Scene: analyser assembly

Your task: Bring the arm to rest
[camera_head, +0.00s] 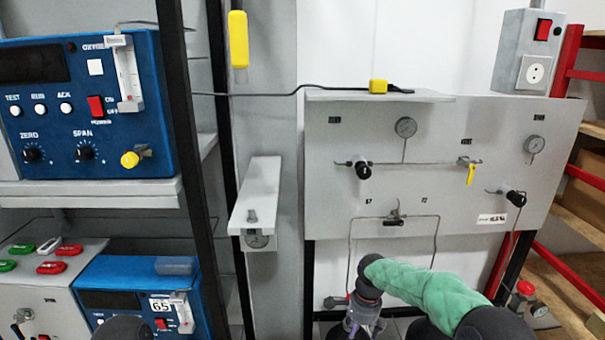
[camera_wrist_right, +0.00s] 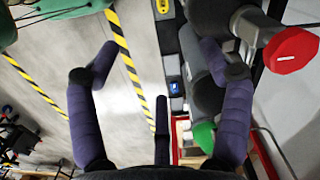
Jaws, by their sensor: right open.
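My right arm, in a green sleeve (camera_head: 425,290), reaches in from the lower right of the head view. Its gripper (camera_head: 362,322) hangs at the bottom edge, in front of the lower part of the grey gauge panel (camera_head: 400,225), and is partly cut off. In the right wrist view the purple fingers of the right gripper (camera_wrist_right: 158,62) are spread wide with nothing between them.
A blue analyser (camera_head: 85,105) stands on a shelf at left, with another blue unit (camera_head: 135,285) below. A grey bracket (camera_head: 258,195) juts out in the middle. A red rack (camera_head: 565,65) stands at right. The wrist view shows a red knob (camera_wrist_right: 291,50) nearby and striped floor.

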